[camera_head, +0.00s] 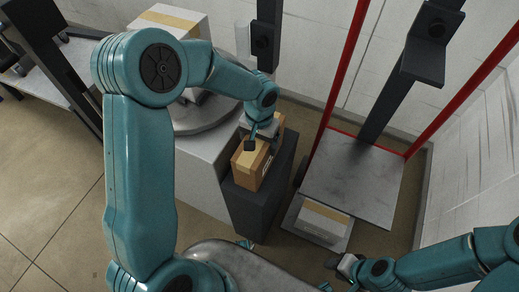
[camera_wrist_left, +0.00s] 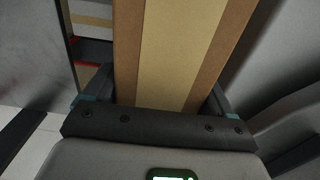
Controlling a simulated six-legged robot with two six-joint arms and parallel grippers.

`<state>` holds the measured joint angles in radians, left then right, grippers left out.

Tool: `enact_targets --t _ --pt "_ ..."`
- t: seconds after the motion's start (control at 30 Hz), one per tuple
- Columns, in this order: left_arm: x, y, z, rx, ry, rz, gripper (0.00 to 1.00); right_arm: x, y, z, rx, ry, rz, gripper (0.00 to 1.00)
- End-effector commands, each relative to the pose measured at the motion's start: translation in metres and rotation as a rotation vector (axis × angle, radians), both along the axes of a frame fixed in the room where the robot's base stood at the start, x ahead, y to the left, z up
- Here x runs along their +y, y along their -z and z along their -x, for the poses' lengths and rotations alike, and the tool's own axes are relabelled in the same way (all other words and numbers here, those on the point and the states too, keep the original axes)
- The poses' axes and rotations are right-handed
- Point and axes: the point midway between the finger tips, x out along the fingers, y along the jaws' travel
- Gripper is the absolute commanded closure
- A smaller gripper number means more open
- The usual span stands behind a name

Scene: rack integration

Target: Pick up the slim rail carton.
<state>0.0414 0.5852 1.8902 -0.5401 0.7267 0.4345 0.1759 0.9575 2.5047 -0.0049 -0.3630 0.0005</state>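The slim rail carton (camera_head: 250,165), tan with a paler tape band and a white label, stands on a dark pedestal (camera_head: 257,209). My left gripper (camera_head: 258,142) is down at the carton's top, with a dark fingertip beside its edge. In the left wrist view, the carton (camera_wrist_left: 165,50) runs up between the two fingers of the left gripper (camera_wrist_left: 160,105), one on each side. I see no clear gap, but cannot tell whether they press on it. My right gripper (camera_head: 332,268) is at the lower right, away from the carton; its finger opening is unclear.
A light grey stand with a round top (camera_head: 205,118) is left of the pedestal. A larger taped box (camera_head: 172,20) stands behind. A grey box (camera_head: 323,222) sits on a low platform to the right, by a red-framed rack (camera_head: 352,185).

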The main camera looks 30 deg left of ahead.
Motion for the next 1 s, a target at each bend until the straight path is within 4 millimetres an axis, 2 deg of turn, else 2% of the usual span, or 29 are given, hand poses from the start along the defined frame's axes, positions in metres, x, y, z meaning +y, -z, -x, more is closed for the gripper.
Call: enact_targets --t 0.3,0.47,0.67,1.0 --pt "0.0 -0.002 -0.001 -0.004 0.0 0.0 0.83 0.0 -0.001 0.0 0.0 0.0 0.0 0.62" --pt "0.0 -0.012 -0.001 -0.005 0.0 -0.001 0.83 0.0 -0.002 0.0 0.0 0.0 0.0 0.62" --pt "0.0 -0.046 -0.002 -0.009 -0.001 -0.001 0.83 0.0 -0.008 0.0 0.0 0.0 0.0 0.62" --pt "0.0 -0.133 -0.002 -0.008 0.0 0.0 0.83 0.0 -0.02 0.0 0.0 0.0 0.0 0.62"
